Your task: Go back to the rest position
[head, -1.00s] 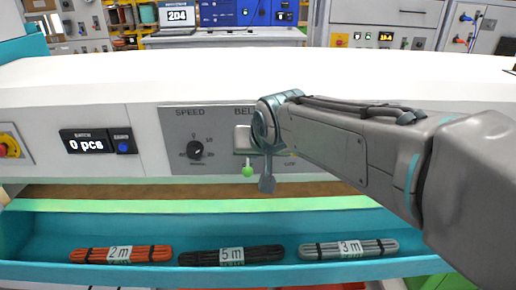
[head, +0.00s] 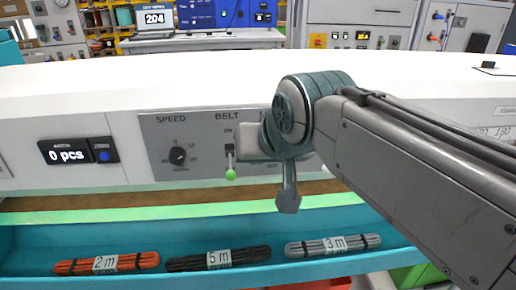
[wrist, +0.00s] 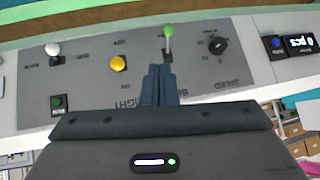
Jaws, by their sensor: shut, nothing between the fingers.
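My gripper (wrist: 159,84) shows in the wrist view with its two dark fingers together and nothing between them. The fingertips appear near the belt switch, a lever with a green knob (wrist: 168,30); I cannot tell the exact gap. In the head view the green knob (head: 230,175) hangs at the lower end of its lever, below the ON label. My grey arm comes in from the right, and its wrist end stands in front of the panel, hiding its right part. The fingertips are not clear in the head view.
The grey control panel (head: 160,135) has a speed dial (head: 178,156); a yellow button (wrist: 118,63) and a white-knobbed lever (wrist: 52,49) show in the wrist view. A teal trough (head: 25,250) below holds orange, black and grey cable bundles. The white top (head: 150,75) is mostly clear.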

